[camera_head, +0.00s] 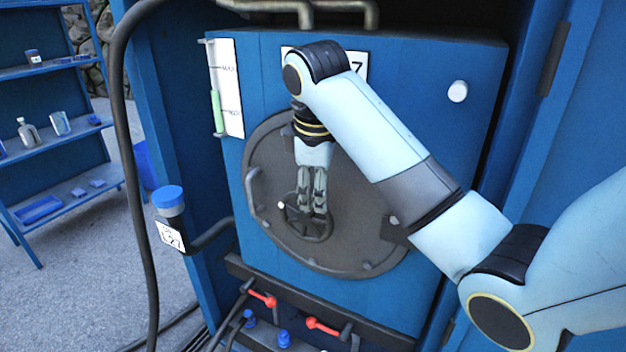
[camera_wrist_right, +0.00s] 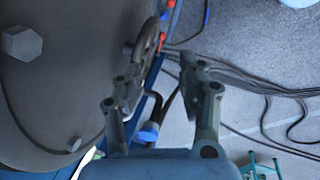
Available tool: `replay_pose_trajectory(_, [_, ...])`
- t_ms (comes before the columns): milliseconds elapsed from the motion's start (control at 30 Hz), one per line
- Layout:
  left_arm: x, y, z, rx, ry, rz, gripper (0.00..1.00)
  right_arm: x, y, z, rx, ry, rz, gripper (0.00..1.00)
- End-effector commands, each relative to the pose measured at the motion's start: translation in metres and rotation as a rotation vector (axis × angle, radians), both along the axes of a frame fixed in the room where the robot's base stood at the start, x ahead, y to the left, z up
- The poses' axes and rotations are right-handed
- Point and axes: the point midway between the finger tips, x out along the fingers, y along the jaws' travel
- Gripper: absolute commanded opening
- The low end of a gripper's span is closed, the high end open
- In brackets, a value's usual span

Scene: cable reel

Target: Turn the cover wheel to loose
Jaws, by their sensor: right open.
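The cover wheel (camera_head: 304,233) is a small dark spoked handwheel on the large round grey cover (camera_head: 360,225) of the blue cabinet. My right gripper (camera_head: 312,210) hangs pointing down in front of the wheel and hides its upper right part. In the right wrist view the gripper (camera_wrist_right: 160,78) is open, with a gap between its fingers and nothing held. The wheel (camera_wrist_right: 148,42) shows there edge-on, beyond the left finger. I cannot tell whether a finger touches it. My left gripper is not in view.
Red-handled valves (camera_head: 322,326) sit below the cover. A blue-capped pipe (camera_head: 168,200) and a black hose (camera_head: 122,130) stand left of the cabinet. Shelves (camera_head: 60,135) stand far left. Cables (camera_wrist_right: 270,88) lie on the floor.

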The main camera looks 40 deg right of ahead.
Motion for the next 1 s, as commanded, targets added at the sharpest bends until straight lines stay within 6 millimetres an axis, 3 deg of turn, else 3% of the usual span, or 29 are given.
replay_pose_trajectory(33, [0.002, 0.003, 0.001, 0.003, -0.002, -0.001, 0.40, 0.011, -0.003, 0.014, -0.005, 0.011, 0.023, 0.40])
replay_pose_trajectory(100, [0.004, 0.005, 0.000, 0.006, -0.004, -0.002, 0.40, 0.021, -0.006, 0.023, -0.010, 0.028, 0.053, 0.40])
replay_pose_trajectory(267, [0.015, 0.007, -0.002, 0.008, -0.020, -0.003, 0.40, 0.031, -0.011, 0.027, -0.014, 0.048, 0.083, 0.40])
replay_pose_trajectory(433, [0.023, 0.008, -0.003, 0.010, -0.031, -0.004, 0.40, 0.034, -0.015, 0.000, -0.014, 0.053, 0.084, 0.40])
replay_pose_trajectory(700, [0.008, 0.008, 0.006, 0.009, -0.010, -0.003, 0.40, 0.043, -0.024, -0.049, -0.014, 0.050, 0.083, 0.40])
replay_pose_trajectory(1000, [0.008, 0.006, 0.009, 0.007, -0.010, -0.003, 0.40, 0.047, -0.027, -0.072, -0.015, 0.046, 0.082, 0.40])
